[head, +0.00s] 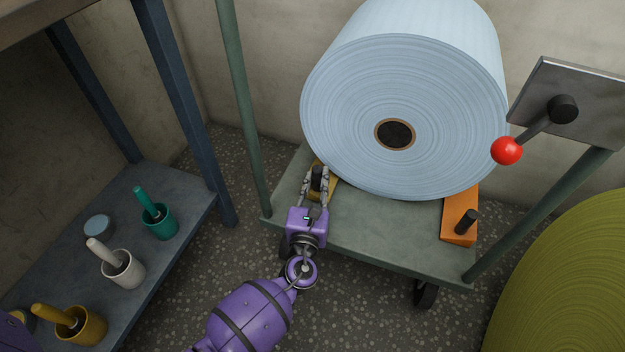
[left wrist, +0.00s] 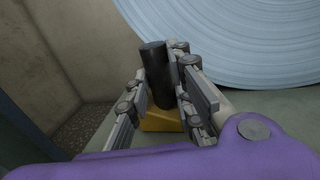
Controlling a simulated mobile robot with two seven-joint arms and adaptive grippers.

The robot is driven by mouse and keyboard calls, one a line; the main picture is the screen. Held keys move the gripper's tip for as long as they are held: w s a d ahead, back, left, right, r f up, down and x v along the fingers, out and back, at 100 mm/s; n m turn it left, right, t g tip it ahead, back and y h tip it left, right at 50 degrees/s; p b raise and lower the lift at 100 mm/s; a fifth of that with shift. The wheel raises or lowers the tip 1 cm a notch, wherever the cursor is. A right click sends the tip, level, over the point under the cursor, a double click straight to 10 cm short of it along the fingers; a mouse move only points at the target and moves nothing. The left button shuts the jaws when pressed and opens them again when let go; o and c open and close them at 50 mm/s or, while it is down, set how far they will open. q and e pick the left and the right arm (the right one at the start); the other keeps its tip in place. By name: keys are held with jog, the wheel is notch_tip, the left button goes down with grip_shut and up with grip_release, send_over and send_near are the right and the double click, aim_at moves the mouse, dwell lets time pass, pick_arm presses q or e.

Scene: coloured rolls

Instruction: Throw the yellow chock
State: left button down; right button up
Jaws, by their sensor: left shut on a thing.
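The yellow chock (head: 332,189) sits on the green cart, at the left underside of the big light-blue roll (head: 350,90). It has a black upright handle (left wrist: 154,62). In the left wrist view the yellow body (left wrist: 160,120) shows low between the fingers. My left gripper (head: 318,180) is shut on the chock's black handle, with one finger on each side. The gripper hides most of the chock in the head view. My right gripper is in neither view.
An orange chock (head: 460,219) with a black handle sits on the cart (head: 375,226) at the roll's right. A lever with a red ball (head: 507,151) stands at the right. An olive roll (head: 570,285) is at lower right. A shelf (head: 188,198) with teal, white and yellow cups stands left.

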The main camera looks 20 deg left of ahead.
pick_arm(q)
jog(key=c, duration=1.8)
grip_release()
jog(key=shift+s+d, duration=0.1)
jog(key=shift+d, duration=0.25)
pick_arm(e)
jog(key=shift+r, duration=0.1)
pick_arm(q)
jog(key=s, duration=0.5)
jog(key=s+d, duration=0.1)
jog(key=s, duration=0.1)
jog(key=shift+s, duration=0.25)
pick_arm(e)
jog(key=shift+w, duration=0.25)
